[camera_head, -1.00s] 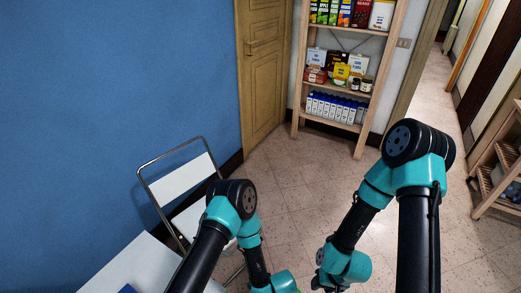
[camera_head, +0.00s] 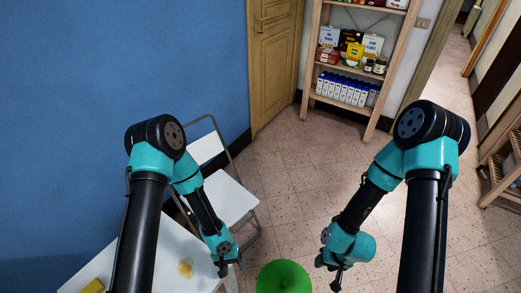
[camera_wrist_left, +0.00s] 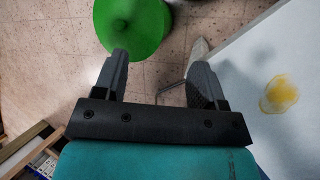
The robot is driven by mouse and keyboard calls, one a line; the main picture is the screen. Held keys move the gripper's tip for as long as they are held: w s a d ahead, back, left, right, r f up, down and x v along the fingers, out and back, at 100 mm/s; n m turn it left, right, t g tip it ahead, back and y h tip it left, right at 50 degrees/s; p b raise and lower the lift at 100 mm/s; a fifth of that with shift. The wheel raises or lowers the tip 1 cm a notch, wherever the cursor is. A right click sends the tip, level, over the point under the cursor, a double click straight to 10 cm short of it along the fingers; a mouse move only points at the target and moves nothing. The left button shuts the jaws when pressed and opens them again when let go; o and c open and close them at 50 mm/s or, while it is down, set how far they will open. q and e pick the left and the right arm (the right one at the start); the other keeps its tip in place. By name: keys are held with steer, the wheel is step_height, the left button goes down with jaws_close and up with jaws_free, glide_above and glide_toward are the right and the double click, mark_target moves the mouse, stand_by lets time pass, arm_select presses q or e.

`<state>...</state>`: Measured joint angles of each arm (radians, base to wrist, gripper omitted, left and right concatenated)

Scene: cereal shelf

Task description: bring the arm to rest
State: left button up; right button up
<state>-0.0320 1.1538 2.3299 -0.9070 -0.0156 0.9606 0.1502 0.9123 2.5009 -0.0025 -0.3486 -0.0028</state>
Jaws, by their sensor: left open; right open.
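My left gripper (camera_head: 228,266) hangs near the right edge of the white table in the head view. In the left wrist view its two fingers (camera_wrist_left: 160,80) stand apart with nothing between them. My right gripper (camera_head: 336,274) hangs over the tiled floor, right of a green round thing; it is open, and I see nothing in it. Both arms are bent with the forearms pointing down.
The green round thing (camera_head: 284,272), also in the left wrist view (camera_wrist_left: 132,30), stands between the grippers. The white table (camera_head: 150,262) bears a yellow patch (camera_head: 185,268). A folding chair (camera_head: 228,200) stands behind it. A stocked shelf (camera_head: 312,94) stands at the back; floor before it is clear.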

arm_select(q)
steer(key=s+a+r+n+t, duration=0.2)
steer(key=a+r+t, duration=0.2)
steer(key=a, duration=0.8)
step_height(320, 180, up, 3)
steer(key=shift+a+f+t, duration=0.1)
steer(key=shift+a+t, duration=0.05)
steer(key=shift+t, duration=0.15)
